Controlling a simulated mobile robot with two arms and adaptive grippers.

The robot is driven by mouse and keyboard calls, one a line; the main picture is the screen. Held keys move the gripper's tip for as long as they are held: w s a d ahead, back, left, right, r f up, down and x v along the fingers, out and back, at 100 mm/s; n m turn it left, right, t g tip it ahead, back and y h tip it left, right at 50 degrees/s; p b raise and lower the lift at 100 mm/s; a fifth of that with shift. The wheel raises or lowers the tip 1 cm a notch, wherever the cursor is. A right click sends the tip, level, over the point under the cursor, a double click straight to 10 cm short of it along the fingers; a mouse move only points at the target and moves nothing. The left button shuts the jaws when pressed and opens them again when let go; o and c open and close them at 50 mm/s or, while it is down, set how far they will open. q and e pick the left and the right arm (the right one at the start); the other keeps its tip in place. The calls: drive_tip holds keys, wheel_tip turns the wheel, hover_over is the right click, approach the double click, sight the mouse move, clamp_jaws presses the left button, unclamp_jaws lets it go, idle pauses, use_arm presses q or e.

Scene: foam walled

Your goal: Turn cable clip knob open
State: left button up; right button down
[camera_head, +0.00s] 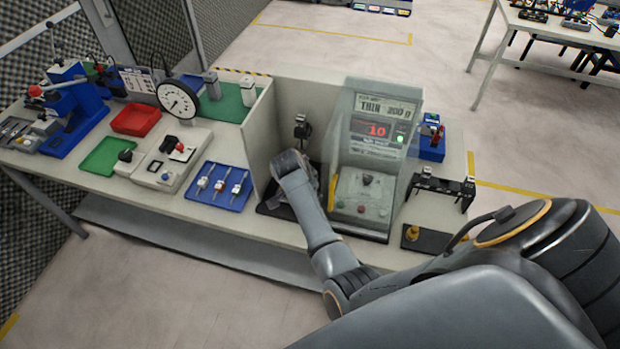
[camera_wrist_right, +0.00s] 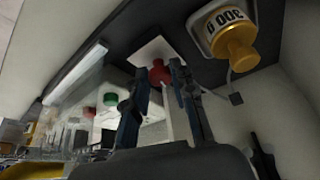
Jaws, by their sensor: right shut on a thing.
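In the right wrist view, a red knob (camera_wrist_right: 157,74) on a white plate (camera_wrist_right: 150,52) sits between the two blue-grey fingers of my right gripper (camera_wrist_right: 161,70). The fingers are closed in on the knob. In the head view my right arm reaches into the walled bay beside the tester (camera_head: 370,150), and its wrist hides the gripper tips and the knob. A black clamp-like part (camera_head: 302,128) shows on the bay's back wall, above my wrist. My left gripper is not in view.
A foam wall (camera_head: 258,140) bounds the bay at left, and the tester stands close at right. A blue tray (camera_head: 219,187) with tools lies left of the bay.

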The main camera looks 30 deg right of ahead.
drive_tip(key=shift+d+n+t, duration=0.1)
drive_tip(key=shift+n+t, duration=0.2)
drive_tip(key=shift+n, duration=0.2)
drive_tip(key=c, duration=1.1)
unclamp_jaws()
wheel_tip(320, 180, up, 10)
drive_tip(key=shift+d, duration=0.1)
